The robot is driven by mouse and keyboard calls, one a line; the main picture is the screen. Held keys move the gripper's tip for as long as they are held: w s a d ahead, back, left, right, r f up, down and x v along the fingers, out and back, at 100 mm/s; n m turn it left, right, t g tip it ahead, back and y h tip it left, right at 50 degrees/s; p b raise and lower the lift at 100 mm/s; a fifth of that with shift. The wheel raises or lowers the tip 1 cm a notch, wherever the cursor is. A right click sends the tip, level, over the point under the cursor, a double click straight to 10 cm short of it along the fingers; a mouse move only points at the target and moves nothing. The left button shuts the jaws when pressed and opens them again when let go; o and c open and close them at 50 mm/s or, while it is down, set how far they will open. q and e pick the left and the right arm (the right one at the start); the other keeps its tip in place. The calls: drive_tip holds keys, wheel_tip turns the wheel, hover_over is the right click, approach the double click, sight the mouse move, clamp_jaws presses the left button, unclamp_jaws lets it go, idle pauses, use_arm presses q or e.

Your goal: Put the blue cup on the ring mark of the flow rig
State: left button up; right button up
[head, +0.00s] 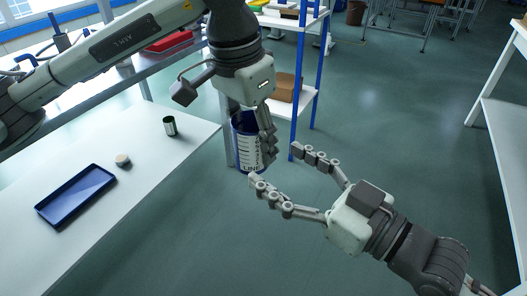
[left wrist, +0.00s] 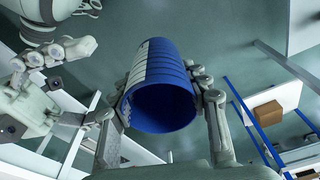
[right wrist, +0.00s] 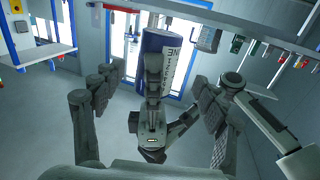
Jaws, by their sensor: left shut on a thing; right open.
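The blue cup (head: 246,143) has a white panel with dark markings. My left gripper (head: 264,138) is shut on it, holding it in the air past the edge of the white table. In the left wrist view the cup (left wrist: 158,85) sits between the two fingers, its open mouth facing the camera. My right gripper (head: 277,166) is open and empty, its fingertips close to the cup's lower right side. In the right wrist view the cup (right wrist: 166,62) shows beyond the spread fingers, partly hidden by my left gripper. I cannot make out the ring mark.
A blue tray (head: 76,194), a small round light piece (head: 123,160) and a small dark can (head: 170,126) stand on the white table (head: 140,205). A blue-posted shelf with a cardboard box (head: 287,88) stands behind the cup.

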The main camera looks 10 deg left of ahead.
sight(234, 137)
drive_tip(key=x, duration=1.1)
drive_tip(key=shift+w+a, duration=0.1)
drive_tip(key=shift+w, duration=0.05)
drive_tip(key=shift+c, duration=0.4)
drive_tip(key=c, duration=1.3)
use_arm(q)
drive_tip(key=o, duration=0.6)
use_arm(e)
drive_tip(key=shift+c, duration=0.3)
use_arm(q)
drive_tip(key=o, duration=0.3)
use_arm(e)
clamp_jaws()
use_arm(q)
drive_tip(key=shift+w, duration=0.1)
use_arm(e)
drive_tip(key=shift+f, duration=0.1)
use_arm(q)
drive_tip(key=shift+r, duration=0.1)
